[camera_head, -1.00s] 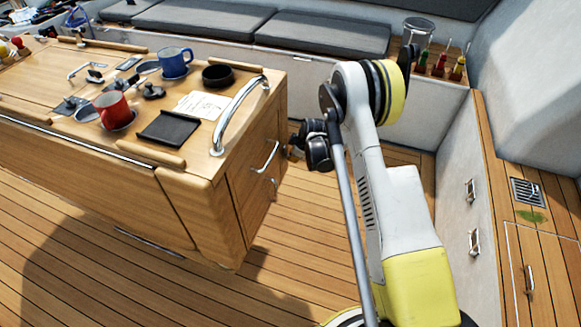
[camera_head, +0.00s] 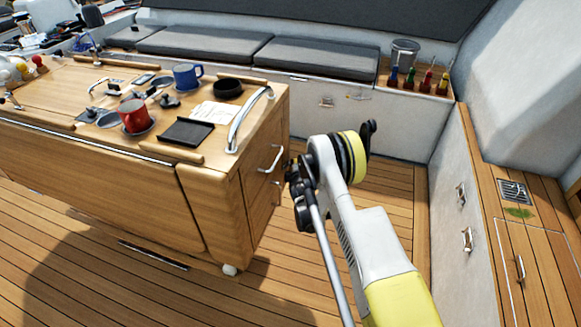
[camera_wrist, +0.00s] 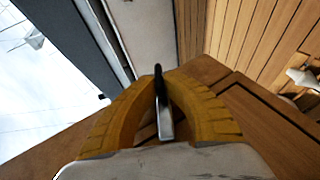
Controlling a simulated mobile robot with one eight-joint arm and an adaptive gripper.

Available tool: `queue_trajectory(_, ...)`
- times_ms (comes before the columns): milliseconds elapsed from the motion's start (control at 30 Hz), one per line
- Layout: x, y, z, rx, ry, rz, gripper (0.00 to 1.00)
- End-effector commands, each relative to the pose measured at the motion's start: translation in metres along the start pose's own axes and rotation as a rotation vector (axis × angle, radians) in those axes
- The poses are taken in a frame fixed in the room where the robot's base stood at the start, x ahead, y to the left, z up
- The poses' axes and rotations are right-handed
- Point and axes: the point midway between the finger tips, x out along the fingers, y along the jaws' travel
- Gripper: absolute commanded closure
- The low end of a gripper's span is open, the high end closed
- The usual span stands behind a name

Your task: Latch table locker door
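The wooden table locker door (camera_head: 258,198) is in the table's end face at its right, below the chrome grab rail, and looks flush or nearly so. A small chrome handle (camera_head: 272,158) is on it. A lower fitting seen earlier is now mostly behind my arm. In the wrist view my gripper's yellow fingers (camera_wrist: 164,78) curve inward with tips close together. A narrow dark and silver bar (camera_wrist: 166,122) shows between them; whether they touch it is unclear.
Cups and a black tray (camera_head: 187,132) are on the table top. The chrome grab rail (camera_head: 237,127) rises at its right edge. A bench locker (camera_head: 467,215) stands to the right. Bare teak floor (camera_head: 395,190) lies between table and lockers.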

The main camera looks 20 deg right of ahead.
Motion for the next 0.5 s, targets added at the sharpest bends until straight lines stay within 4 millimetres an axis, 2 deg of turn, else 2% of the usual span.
queue_trajectory(500, 0.001, 0.0018, 0.0015, -0.024, 0.001, 0.061, 1.0)
